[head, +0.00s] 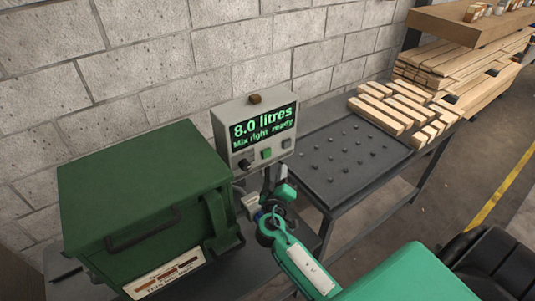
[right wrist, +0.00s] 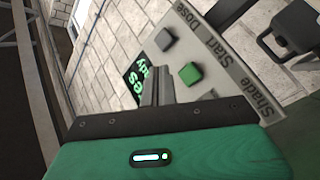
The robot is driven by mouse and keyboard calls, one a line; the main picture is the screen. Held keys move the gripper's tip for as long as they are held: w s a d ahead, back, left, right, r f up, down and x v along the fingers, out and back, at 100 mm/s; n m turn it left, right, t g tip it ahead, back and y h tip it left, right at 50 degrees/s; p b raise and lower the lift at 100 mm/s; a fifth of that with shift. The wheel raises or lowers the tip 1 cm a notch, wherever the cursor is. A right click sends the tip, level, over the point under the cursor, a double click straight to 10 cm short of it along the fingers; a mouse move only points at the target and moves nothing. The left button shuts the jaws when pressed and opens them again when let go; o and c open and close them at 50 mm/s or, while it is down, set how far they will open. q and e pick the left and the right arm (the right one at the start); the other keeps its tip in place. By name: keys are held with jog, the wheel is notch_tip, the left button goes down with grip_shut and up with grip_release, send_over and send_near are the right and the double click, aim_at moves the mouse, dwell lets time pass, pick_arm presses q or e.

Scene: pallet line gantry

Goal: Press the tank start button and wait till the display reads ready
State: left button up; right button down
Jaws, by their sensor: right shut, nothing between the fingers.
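The tank control box (head: 228,125) stands behind the green tank (head: 140,190). Its display (head: 263,123) reads "8.0 litres" and "Mix right ready" in green; part of it shows in the right wrist view (right wrist: 135,88). The green start button (head: 266,153) sits between a dark knob (head: 245,163) and a grey button (head: 287,143); it also shows in the right wrist view (right wrist: 190,74). My right gripper (head: 268,176) is shut and empty, just below the box front. Its fingertips (right wrist: 153,72) are near the green button; I cannot tell if they touch. My left gripper is out of view.
A dark bench top (head: 345,150) with small studs lies right of the box, with light timber strips (head: 395,108) at its far end. More planks (head: 465,65) are stacked behind. A block wall (head: 140,70) stands close behind the box.

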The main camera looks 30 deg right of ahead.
aim_at(271, 153)
jog(key=shift+w+a+b, duration=0.2)
jog(key=shift+w+b, duration=0.55)
jog(key=shift+w, duration=1.7)
jog(key=shift+w+b, duration=0.45)
jog(key=shift+b, duration=0.05)
jog(key=shift+w+b, duration=0.45)
jog(key=shift+b, duration=0.05)
dwell(0.6)
jog(key=shift+s, duration=0.95)
